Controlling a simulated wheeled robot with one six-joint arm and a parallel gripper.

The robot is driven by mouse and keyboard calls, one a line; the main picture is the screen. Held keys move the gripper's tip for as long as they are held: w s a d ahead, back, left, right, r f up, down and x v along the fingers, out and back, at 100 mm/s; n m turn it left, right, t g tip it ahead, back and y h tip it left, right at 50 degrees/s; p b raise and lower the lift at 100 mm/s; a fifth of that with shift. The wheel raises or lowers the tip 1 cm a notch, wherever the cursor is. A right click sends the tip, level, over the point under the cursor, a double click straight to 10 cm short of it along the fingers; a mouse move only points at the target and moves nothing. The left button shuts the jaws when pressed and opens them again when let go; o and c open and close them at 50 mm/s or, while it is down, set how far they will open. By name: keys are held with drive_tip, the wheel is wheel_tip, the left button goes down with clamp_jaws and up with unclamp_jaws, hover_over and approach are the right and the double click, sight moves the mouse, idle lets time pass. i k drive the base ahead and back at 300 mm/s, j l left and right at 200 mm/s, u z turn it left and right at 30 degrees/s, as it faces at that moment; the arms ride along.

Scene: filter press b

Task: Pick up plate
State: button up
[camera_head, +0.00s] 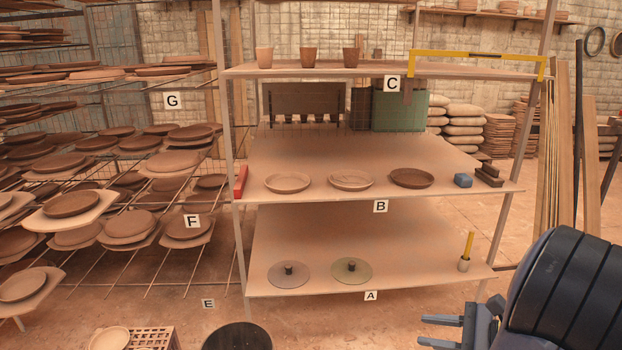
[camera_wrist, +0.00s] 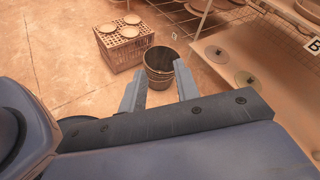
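Three shallow plates stand in a row on shelf B (camera_head: 330,158): a light brown plate (camera_head: 287,183) at left, a pale plate (camera_head: 351,181) in the middle and a dark brown plate (camera_head: 411,178) at right. More plates lie on a slatted crate; one pale plate (camera_head: 108,339) shows at the lower left. My gripper (camera_head: 430,332) is low at the right, in front of the rack and apart from the plates. In the wrist view its fingers (camera_wrist: 159,88) are apart and empty.
A dark bucket (camera_head: 238,337) stands right of the crate. Shelf A (camera_head: 300,225) holds two lidded discs and a small pot with a yellow stick. Drying racks with several dark plates (camera_head: 72,204) fill the left.

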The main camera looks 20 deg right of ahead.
sight(345, 180)
drive_tip(key=i+l+u, duration=0.15)
drive_tip(key=i+l, duration=0.3)
drive_tip(key=i+l+u, duration=0.2)
drive_tip(key=i+l, duration=0.2)
drive_tip(key=l, duration=0.15)
drive_tip(key=i+l+u, duration=0.15)
drive_tip(key=i+l, duration=0.25)
drive_tip(key=l, duration=0.2)
drive_tip(key=i+l, duration=0.25)
drive_tip(key=l, duration=0.15)
drive_tip(key=i+l, duration=0.25)
drive_tip(key=l, duration=0.15)
